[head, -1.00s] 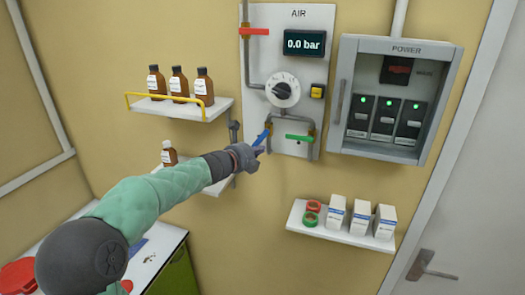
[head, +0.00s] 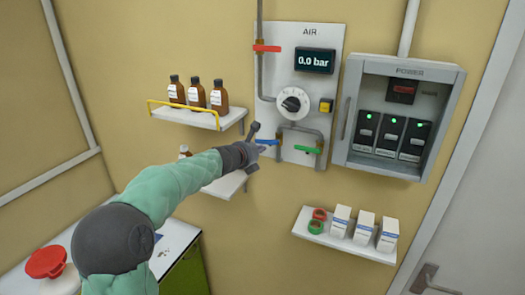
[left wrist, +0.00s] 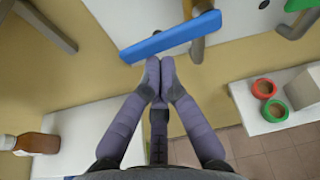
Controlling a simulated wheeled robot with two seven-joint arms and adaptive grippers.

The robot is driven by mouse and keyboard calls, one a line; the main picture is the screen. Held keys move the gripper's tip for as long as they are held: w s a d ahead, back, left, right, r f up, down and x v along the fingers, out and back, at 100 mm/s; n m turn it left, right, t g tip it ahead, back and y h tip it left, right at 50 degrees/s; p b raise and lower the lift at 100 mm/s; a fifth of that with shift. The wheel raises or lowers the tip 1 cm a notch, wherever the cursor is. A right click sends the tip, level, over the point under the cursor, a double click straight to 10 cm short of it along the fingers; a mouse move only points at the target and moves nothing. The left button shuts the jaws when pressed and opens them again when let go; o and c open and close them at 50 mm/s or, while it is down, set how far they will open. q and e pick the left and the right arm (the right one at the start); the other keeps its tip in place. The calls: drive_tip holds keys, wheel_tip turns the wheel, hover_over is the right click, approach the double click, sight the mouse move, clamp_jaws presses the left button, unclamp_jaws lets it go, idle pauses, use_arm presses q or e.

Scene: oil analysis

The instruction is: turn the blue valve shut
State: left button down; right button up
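The blue valve (head: 268,142) is on the lower left of the AIR panel, its handle lying about level. In the left wrist view the blue handle (left wrist: 170,37) crosses just beyond my fingertips. My left gripper (head: 255,143) is beside the handle's left end in the head view. In the left wrist view its fingers (left wrist: 160,68) are together with nothing between them. They are at the handle's lower edge; I cannot tell whether they touch it. My right gripper is not in view.
A red handle (head: 267,48) and a green handle (head: 307,150) sit on the same panel (head: 275,88). The power box (head: 443,95) stands to the right. A bottle shelf (head: 200,121) is at left, and a shelf with boxes (head: 345,244) is below right.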

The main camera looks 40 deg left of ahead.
use_arm(q)
drive_tip(key=shift+r, duration=0.2)
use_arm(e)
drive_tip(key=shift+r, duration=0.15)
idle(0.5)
use_arm(q)
wheel_tip(320, 180, down, 5)
drive_tip(key=b, duration=0.4)
drive_tip(key=p+v, duration=0.1)
drive_tip(key=v, duration=0.9)
drive_tip(key=shift+d+r, duration=0.35)
drive_tip(key=shift+r, duration=0.1)
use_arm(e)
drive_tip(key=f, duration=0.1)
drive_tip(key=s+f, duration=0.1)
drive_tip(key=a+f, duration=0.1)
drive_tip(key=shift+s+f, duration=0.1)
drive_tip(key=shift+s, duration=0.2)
use_arm(q)
drive_tip(key=shift+w, duration=0.1)
